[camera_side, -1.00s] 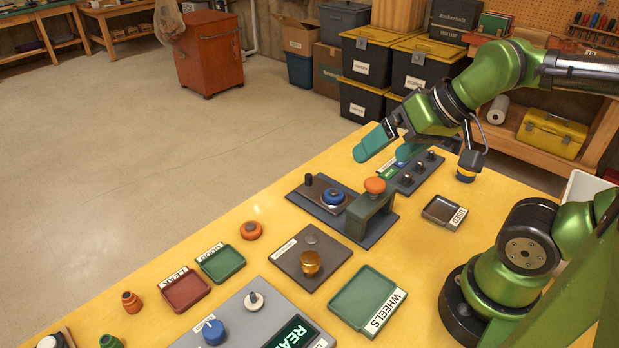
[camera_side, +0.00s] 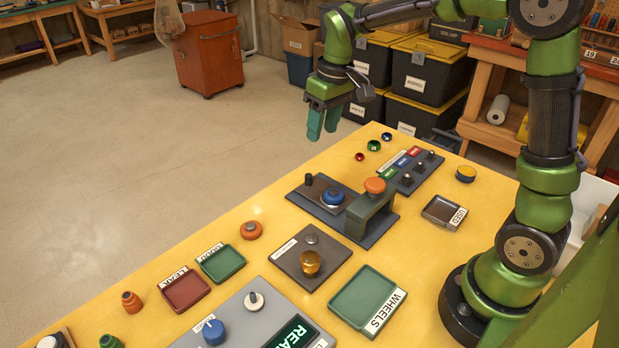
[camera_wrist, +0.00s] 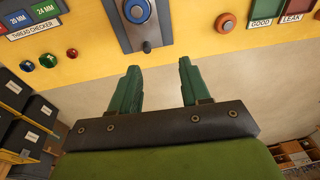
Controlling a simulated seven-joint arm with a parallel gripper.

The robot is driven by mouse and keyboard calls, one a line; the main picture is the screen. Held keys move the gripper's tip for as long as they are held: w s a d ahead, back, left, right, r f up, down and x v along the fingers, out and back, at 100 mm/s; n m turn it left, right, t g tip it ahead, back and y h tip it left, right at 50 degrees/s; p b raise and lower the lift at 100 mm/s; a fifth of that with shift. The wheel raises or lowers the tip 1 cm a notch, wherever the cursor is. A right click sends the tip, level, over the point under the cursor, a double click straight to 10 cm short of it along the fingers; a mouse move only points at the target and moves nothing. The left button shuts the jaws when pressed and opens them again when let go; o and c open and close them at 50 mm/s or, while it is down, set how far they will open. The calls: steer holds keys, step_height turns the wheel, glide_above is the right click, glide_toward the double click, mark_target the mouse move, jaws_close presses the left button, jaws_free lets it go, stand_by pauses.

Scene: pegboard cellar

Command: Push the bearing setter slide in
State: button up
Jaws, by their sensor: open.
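The bearing setter has a dark base (camera_side: 373,238), a green arch (camera_side: 371,213) and an orange button (camera_side: 375,186) on top. Its grey slide (camera_side: 318,192) extends out from the arch toward the table's far edge. A blue wheel (camera_side: 333,197) sits on the slide outside the arch, and a black knob (camera_side: 308,180) stands at its outer end. In the wrist view the slide (camera_wrist: 122,14) and knob (camera_wrist: 147,47) are ahead of the fingers. My gripper (camera_side: 323,126) is open and empty, fingers down, beyond the knob and apart from it; its fingers (camera_wrist: 158,66) also show in the wrist view.
A dark plate with a brass knob (camera_side: 311,262) and a green WHEELS tray (camera_side: 366,304) are nearer. The space around my gripper is clear.

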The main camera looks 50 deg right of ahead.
mark_target(308, 175)
steer(key=w+d+f+n+g, duration=0.2)
steer(key=w+d+n, duration=0.1)
steer(key=w+n, duration=0.3)
steer(key=shift+m+h, duration=0.3)
steer(key=shift+h, duration=0.1)
steer(key=f, duration=1.6)
steer(key=shift+w+a, duration=0.15)
steer(key=shift+w, duration=0.2)
steer(key=shift+c, duration=0.3)
steer(key=shift+r, duration=0.1)
jaws_close()
